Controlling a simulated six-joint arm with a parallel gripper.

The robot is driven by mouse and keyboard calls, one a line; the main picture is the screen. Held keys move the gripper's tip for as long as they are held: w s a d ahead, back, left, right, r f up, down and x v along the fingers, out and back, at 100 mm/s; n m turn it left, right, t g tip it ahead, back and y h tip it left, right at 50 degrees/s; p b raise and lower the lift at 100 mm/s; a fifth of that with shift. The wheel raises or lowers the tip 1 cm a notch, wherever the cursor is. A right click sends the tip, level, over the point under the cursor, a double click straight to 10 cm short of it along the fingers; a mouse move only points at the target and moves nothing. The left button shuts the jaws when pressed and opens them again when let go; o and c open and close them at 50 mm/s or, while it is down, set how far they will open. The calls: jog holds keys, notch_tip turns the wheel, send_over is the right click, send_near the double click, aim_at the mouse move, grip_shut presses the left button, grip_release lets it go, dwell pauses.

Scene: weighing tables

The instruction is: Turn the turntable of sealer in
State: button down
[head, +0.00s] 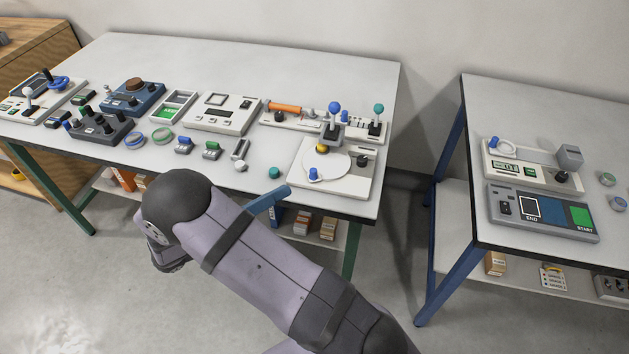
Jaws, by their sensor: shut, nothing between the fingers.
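The sealer (359,183) is a white device near the right front of the left table. Its round white turntable (328,160) lies flat, with a small blue peg (314,174) at its front left edge. A grey head with a blue-ball lever (334,108) stands behind the turntable, and a yellow part (322,149) sits under the head. My gripper (287,190) appears as a slim blue shape beyond my arm. It is shut and empty, with its tip just left of and in front of the peg. Most of my wrist is hidden behind my arm.
A teal knob (274,172) stands left of the sealer. A device with an orange handle (284,107) and a teal-ball lever (378,108) stand behind it. Several other devices fill the table's left side. A second table (478,103) is at right, across a gap.

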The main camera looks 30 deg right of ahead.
jog(key=s+d+f+n+t+y, duration=0.2)
jog(key=s+d+f+n+t, duration=0.1)
jog(key=n, duration=1)
notch_tip(320, 180, down, 3)
jog(key=shift+d+r+t, duration=0.1)
jog(key=shift+d+t, duration=0.75)
jog(key=shift+t, duration=0.05)
jog(key=p+x, duration=0.1)
jog(key=x, duration=0.9)
jog(key=shift+r+p, duration=0.1)
jog(key=shift+p, duration=0.25)
jog(key=shift+w+a+p, duration=0.3)
jog(key=shift+w+a, duration=0.65)
jog(key=shift+w, duration=0.15)
jog(key=shift+w+a, duration=0.35)
jog(key=shift+w, duration=0.15)
